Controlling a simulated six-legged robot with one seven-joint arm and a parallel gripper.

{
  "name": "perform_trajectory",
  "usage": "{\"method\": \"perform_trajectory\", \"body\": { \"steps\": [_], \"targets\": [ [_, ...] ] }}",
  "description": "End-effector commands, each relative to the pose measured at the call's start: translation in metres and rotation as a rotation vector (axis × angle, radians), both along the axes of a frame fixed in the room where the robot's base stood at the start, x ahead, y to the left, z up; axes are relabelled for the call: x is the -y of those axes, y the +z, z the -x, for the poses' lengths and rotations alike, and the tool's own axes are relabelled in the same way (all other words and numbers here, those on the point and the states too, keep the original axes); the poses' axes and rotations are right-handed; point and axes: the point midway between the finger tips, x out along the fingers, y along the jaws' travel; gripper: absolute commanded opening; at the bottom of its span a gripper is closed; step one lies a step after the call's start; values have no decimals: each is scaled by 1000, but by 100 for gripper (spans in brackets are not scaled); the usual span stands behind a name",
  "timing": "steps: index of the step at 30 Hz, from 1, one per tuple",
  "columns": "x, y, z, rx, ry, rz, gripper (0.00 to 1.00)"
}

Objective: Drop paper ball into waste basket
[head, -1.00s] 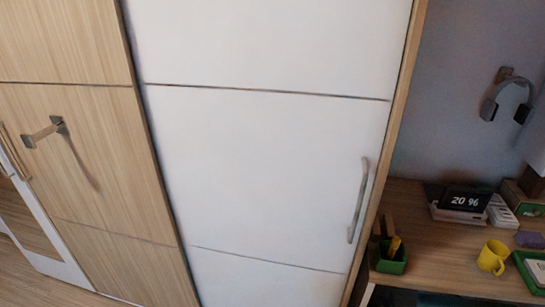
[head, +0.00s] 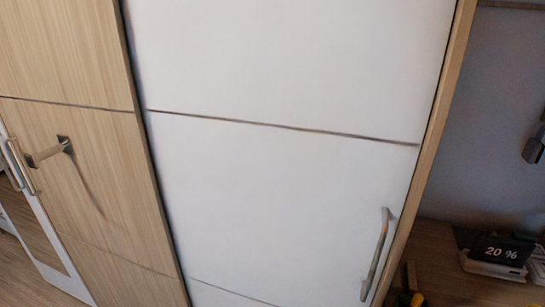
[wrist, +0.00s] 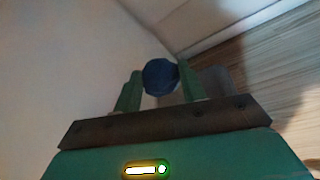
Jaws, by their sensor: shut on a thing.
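In the wrist view, my gripper (wrist: 159,86) is shut on a dark blue round ball (wrist: 160,76), which sits between its two green fingers. The ball is the only thing there that could be the paper ball. Neither the gripper nor the ball shows in the head view. No waste basket can be made out in either view.
A white wardrobe door (head: 280,190) with a metal handle (head: 376,255) fills the head view. A wood-grain panel (head: 70,150) stands at left. A desk (head: 437,265) with a clock display (head: 500,252) is at right. Wooden floor (wrist: 260,75) shows in the wrist view.

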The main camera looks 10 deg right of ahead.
Motion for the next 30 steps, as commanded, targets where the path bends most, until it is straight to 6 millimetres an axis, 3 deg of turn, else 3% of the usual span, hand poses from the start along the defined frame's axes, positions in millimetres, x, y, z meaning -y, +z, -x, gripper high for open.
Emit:
{"method": "perform_trajectory", "body": {
  "steps": [14, 26, 27, 30],
  "targets": [
    [-1, -51, 4, -2, -1, 0, 20],
    [1, -57, 3, -1, -2, 0, 20],
    [2, -57, 2, -1, -2, 0, 47],
    [2, -57, 2, -1, -2, 0, 66]
  ]
}}
